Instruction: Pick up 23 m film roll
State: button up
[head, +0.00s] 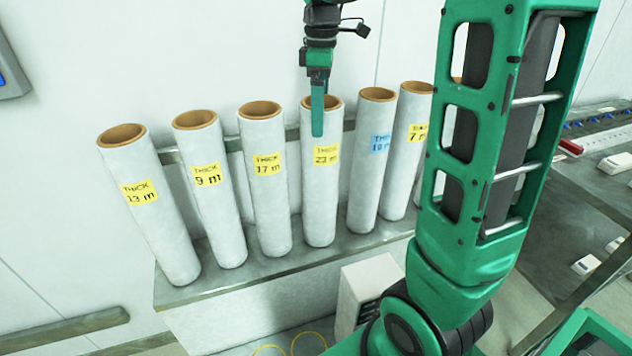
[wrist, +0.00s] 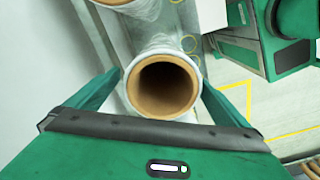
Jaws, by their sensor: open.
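The 23 m film roll (head: 320,200) stands upright on a shelf, in a row of several similar rolls. It is white with a brown core and a yellow label reading "THICK 23 m". My gripper (head: 317,110) is at the top of this roll, with one green finger in front of its upper part. In the wrist view, a roll's open brown core (wrist: 163,88) lies between the two spread fingers of my gripper (wrist: 165,100). The fingers are open, one on each side. The far finger is hidden in the head view.
Labelled rolls stand close on both sides: the 17 m roll (head: 265,195) to the left and a blue-labelled roll (head: 372,165) to the right. The shelf (head: 180,290) has a bare front edge. A white box (head: 368,285) is below it.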

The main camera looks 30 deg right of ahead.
notch_tip(320, 180, down, 7)
jog(key=shift+f, duration=0.2)
jog(key=c, duration=1.8)
jog(key=shift+d+r, duration=0.1)
jog(key=c, duration=0.3)
jog(key=shift+r, duration=0.1)
